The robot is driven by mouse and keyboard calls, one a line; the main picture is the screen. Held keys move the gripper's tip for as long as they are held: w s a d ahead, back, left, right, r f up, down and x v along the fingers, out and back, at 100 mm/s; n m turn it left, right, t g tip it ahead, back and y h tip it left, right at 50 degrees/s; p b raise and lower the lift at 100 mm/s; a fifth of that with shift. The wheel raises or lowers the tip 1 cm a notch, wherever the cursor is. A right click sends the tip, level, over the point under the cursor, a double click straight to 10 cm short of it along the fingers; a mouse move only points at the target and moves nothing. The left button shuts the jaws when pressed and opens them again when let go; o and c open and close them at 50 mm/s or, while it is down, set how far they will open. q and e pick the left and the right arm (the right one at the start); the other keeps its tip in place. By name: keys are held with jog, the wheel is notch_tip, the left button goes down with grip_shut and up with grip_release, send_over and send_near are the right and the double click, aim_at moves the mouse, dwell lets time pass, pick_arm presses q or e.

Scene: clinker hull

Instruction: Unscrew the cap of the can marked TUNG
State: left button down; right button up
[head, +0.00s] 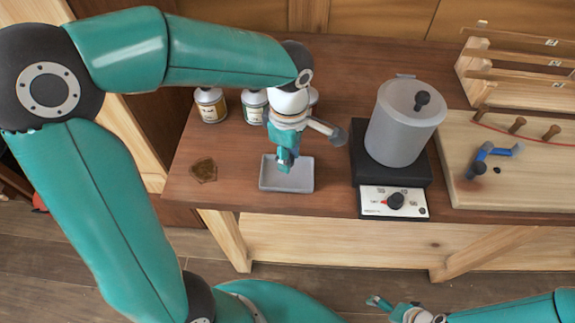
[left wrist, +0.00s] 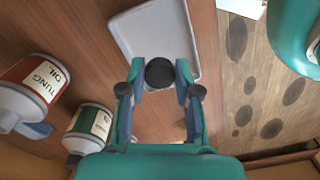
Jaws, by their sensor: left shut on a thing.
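The can marked TUNG OIL (left wrist: 35,85), with a dark red label, stands at the left in the left wrist view. Its white shoulder runs toward the picture's left edge and no black cap shows on what is visible of it. My left gripper (head: 285,163) is above the grey tray (head: 302,184). In the left wrist view its fingertips are shut on a round black cap (left wrist: 159,73), in front of the tray (left wrist: 150,25). In the head view my wrist hides the cap and most of the can behind it. My right gripper (head: 378,303) is low at the bottom edge, its fingers unclear.
A can with a yellow label (head: 210,106) and one with a green label (head: 254,106) stand at the back. A grey pot (head: 400,130) on a black hot plate (head: 365,180) is right of the tray. A pegged wooden board (head: 535,180) lies further right.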

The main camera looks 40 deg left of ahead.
aim_at(288, 176)
pick_arm(q)
jog(key=shift+f, duration=2.25)
jog(key=shift+s, duration=0.1)
jog(key=shift+f, duration=0.1)
jog(key=c, duration=1.1)
grip_release()
